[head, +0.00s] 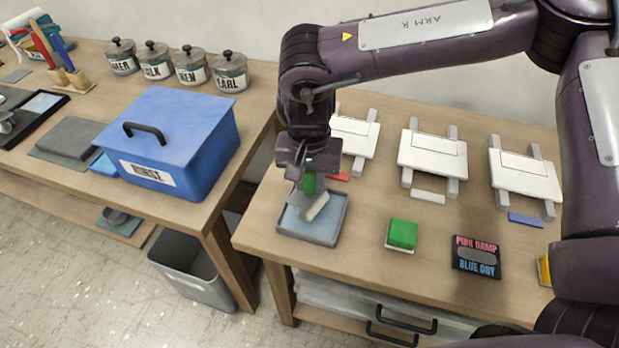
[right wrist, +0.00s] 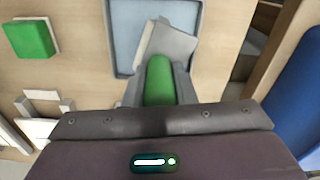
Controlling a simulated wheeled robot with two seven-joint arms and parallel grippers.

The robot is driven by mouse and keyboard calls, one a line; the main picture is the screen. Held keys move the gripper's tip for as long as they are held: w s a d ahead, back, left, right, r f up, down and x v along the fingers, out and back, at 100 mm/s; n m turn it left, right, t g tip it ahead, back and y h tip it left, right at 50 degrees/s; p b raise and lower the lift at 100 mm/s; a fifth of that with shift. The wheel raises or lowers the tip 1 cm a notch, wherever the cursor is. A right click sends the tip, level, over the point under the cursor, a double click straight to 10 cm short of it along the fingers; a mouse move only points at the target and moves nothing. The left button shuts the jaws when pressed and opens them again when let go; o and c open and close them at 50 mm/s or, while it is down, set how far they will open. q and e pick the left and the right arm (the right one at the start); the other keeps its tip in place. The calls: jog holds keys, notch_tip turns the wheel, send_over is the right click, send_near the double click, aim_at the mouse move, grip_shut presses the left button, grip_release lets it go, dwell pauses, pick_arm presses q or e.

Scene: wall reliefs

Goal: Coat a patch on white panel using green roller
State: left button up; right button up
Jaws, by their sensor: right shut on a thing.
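My right gripper (head: 309,185) is shut on the green handle of the roller (right wrist: 160,80), with one grey finger on each side of it. The roller's pale head (head: 317,207) is tilted over the shallow grey tray (head: 343,222) with a blue-grey floor; I cannot tell whether it touches. The tray also shows in the right wrist view (right wrist: 122,35). Three white panels sit on grey supports at the back of the right table: a left one (head: 355,140) partly behind my arm, a middle one (head: 432,155) and a right one (head: 525,177). My left gripper is not in view.
A green block (head: 402,234), a dark sign reading pink damp, blue dry (head: 476,268) and a yellow item (head: 544,270) lie along the front. Red, pale and blue (head: 525,219) strips lie before the panels. A blue lidded box (head: 180,145) stands on the left table, across a gap.

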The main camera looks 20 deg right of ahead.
jog(key=shift+f+b, duration=0.3)
jog(key=shift+f, duration=0.25)
dwell(0.4)
jog(key=shift+s+f+p, duration=0.25)
jog(key=shift+f+p, duration=0.35)
jog(key=shift+p, duration=0.15)
dwell(5.0)
jog(key=shift+w+r+p, duration=0.25)
jog(key=shift+r+p, duration=0.75)
jog(key=shift+r, duration=0.15)
jog(key=shift+r+p, duration=1.9)
jog(key=shift+r, duration=0.65)
